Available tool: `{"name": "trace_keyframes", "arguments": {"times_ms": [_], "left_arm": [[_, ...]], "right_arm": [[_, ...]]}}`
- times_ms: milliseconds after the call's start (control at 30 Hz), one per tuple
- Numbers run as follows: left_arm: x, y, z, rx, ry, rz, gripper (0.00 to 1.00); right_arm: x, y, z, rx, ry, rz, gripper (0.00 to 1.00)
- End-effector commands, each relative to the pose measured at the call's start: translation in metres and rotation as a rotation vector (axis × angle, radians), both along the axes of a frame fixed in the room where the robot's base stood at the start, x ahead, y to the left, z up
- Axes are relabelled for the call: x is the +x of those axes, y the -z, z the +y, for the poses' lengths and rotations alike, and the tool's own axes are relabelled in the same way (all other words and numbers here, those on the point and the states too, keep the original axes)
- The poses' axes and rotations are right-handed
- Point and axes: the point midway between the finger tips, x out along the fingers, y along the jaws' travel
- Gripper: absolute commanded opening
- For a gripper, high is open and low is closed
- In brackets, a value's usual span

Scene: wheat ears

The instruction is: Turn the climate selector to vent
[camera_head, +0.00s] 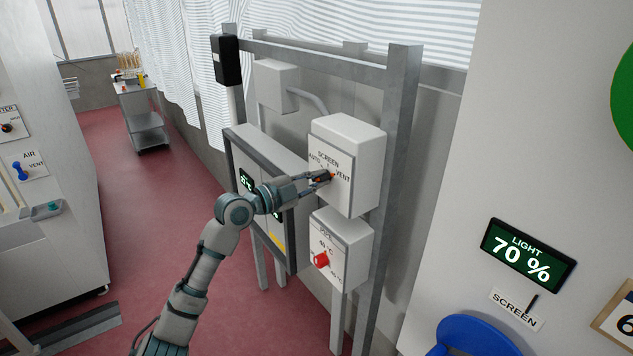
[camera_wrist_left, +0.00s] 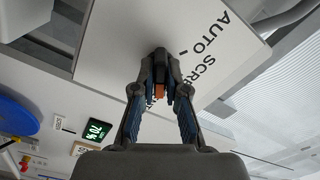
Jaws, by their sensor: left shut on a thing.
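The climate selector is a white box (camera_head: 352,142) on the metal frame, with AUTO at left, SCREEN at top and VENT at right. It fills the upper middle of the left wrist view (camera_wrist_left: 120,35). My left gripper (camera_head: 319,179) is at the middle of its face, shut on the selector knob. In the left wrist view, the fingers of my left gripper (camera_wrist_left: 160,82) close around the dark knob (camera_wrist_left: 160,56), with an orange part between them. The fingers hide most of the knob, so I cannot tell where it points. My right gripper is not in view.
Below the selector is a second white box with a red knob (camera_head: 321,260) and temperature marks. A framed panel (camera_head: 262,150) stands left of it. A green LIGHT 70 % display (camera_head: 527,255) and a blue round object (camera_head: 470,338) are at right. Red floor lies open at left.

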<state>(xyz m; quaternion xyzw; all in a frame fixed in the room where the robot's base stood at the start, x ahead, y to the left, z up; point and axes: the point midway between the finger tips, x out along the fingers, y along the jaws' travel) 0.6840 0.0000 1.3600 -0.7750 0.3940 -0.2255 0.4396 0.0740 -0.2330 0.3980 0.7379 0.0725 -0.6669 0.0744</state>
Motion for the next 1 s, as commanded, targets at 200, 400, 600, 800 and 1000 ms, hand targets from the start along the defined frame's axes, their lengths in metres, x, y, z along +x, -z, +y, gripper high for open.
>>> {"name": "trace_keyframes", "arguments": {"times_ms": [200,400,600,800,1000], "left_arm": [[0.0022,0.0101,-0.0006,0.031,0.000,-0.009,0.00],[0.0022,0.0099,-0.0006,0.032,-0.001,-0.011,0.00],[0.0021,0.0098,-0.0005,0.032,-0.001,-0.011,0.20],[0.0008,0.0054,-0.0002,0.026,0.000,-0.017,0.38],[-0.0025,0.0018,0.0022,0.022,-0.001,-0.021,0.38]], "right_arm": [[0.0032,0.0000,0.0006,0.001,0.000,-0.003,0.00],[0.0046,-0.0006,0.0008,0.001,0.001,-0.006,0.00],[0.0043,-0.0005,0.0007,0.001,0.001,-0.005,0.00],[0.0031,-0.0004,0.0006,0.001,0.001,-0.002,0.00],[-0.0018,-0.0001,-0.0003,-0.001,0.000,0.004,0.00]]}}
